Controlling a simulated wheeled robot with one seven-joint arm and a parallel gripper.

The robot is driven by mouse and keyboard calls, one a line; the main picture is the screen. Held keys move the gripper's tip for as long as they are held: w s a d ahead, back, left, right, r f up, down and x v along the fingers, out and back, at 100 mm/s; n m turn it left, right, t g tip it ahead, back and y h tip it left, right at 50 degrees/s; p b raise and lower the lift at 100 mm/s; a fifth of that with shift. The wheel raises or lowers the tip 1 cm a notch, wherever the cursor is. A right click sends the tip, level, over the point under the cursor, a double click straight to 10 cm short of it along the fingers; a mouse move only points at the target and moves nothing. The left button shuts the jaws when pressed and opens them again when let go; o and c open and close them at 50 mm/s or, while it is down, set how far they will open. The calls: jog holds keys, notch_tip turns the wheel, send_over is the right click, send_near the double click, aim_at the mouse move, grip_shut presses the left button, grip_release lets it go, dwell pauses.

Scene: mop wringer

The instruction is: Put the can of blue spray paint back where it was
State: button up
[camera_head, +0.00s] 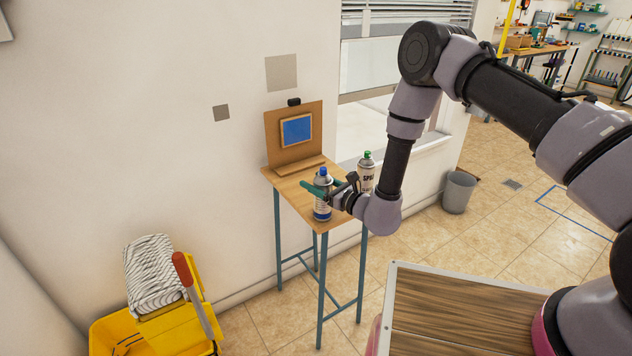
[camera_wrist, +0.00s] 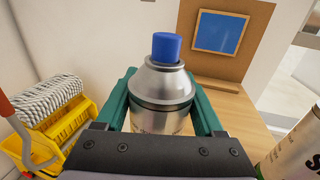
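The can of blue spray paint (camera_head: 323,207) has a blue cap and a silver top. It is upright at the front left of the small wooden table (camera_head: 337,213); I cannot tell whether its base touches the top. My gripper (camera_head: 320,189) reaches it from the right, with green fingers around its upper body. In the wrist view the can (camera_wrist: 163,85) sits between both fingers (camera_wrist: 163,108) with no clear gap, so the gripper looks shut on it. The can's lower part is hidden there.
A white spray can with a green cap (camera_head: 366,174) stands right of my gripper. An easel board with a blue picture (camera_head: 297,131) stands at the table's back. A yellow mop bucket (camera_head: 178,330) with a mop is at lower left. A grey bin (camera_head: 458,192) stands right.

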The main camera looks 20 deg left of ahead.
jog(key=o, duration=0.4)
jog(key=shift+r, duration=0.1)
jog(key=v, duration=1.2)
notch_tip(320, 180, up, 14)
jog(key=a+n+g+y, duration=0.1)
jog(key=n+g+y, duration=0.2)
jog(key=n+g, duration=0.2)
jog(key=s+d+r+n+g+h, duration=0.1)
jog(key=s+d+r+n+g, duration=0.2)
jog(key=r, duration=0.4)
jog(key=s+d+r+n+g+h, duration=0.1)
jog(key=s+d+r+n+g, duration=0.15)
jog(key=r+n+g, duration=0.45)
jog(key=s+d+r+n+t+h, duration=0.1)
jog(key=d+r+t+h, duration=0.3)
jog(key=d, duration=0.6)
jog(key=s+d+r+n+t+h, duration=0.1)
jog(key=s+d+r+t+h, duration=0.3)
jog(key=d, duration=0.7)
jog(key=s+d+r+n+t+h, duration=0.2)
jog(key=d+r+t+h, duration=0.4)
jog(key=d, duration=0.5)
jog(key=shift+s+d+r+h, duration=0.1)
jog(key=shift+s+r+h, duration=0.35)
jog(key=shift+h, duration=0.05)
